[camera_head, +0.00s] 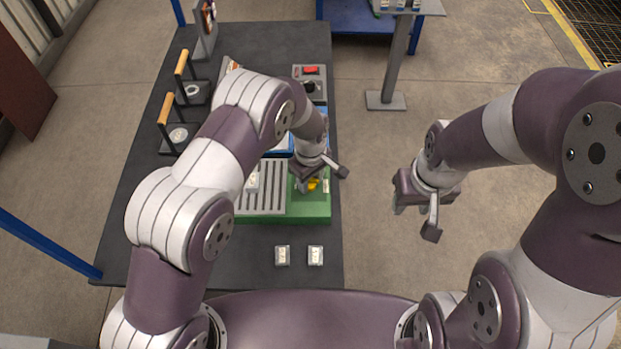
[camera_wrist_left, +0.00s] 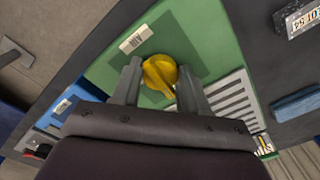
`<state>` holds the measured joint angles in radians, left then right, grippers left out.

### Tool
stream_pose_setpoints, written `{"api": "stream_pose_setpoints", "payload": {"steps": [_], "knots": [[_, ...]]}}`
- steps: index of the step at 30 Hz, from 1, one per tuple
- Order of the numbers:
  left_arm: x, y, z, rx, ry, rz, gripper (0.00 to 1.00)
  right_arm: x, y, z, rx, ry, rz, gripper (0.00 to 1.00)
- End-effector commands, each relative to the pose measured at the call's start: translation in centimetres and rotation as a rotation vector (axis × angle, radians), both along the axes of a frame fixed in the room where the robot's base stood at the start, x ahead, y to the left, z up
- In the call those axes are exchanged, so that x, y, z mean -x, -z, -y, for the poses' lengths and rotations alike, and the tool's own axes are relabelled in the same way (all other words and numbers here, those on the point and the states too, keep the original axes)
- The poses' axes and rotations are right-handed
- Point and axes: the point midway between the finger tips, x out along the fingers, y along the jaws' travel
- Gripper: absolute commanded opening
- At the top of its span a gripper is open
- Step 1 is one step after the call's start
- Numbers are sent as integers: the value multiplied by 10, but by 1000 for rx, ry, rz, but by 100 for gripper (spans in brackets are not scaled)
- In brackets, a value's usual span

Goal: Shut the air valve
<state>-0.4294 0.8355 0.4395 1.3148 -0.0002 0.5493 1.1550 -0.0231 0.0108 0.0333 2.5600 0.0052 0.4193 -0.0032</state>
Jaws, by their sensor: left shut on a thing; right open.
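The air valve is a yellow knob (camera_wrist_left: 160,73) on a green panel (camera_wrist_left: 105,75) in the left wrist view. In the head view a small yellow part of the knob (camera_head: 314,184) shows on the green base (camera_head: 285,213), partly hidden by my left gripper. My left gripper (camera_wrist_left: 160,84) is at the knob, with one finger on each side, shut on it. It also shows in the head view (camera_head: 308,187). My right gripper (camera_head: 415,212) is open and empty, over the floor right of the table.
A slotted grey plate (camera_head: 268,205) lies beside the valve. Two small labelled blocks (camera_head: 282,255) (camera_head: 316,255) lie at the near edge of the dark table (camera_head: 215,270). A grey control box with a red switch (camera_head: 311,71) stands farther back. Two wooden-handled items (camera_head: 165,106) (camera_head: 181,64) stand on the left.

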Motion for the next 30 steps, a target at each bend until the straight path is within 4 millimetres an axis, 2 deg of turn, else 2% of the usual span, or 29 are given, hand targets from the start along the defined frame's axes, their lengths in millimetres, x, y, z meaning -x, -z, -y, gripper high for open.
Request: {"api": "stream_pose_setpoints", "payload": {"steps": [7,21,22,24,30], "knots": [[3,3,-2,-5,-63,-10,13,0,1,0,0,0,0,43],[4,4,-2,-5,-77,-12,13,0,2,0,0,0,0,43],[4,4,-2,-6,-77,-12,47,0,2,0,0,0,0,43],[4,4,-2,-5,-77,-12,67,0,2,0,0,0,0,43],[2,2,-1,-3,-76,-7,67,0,1,0,0,0,0,43]]}}
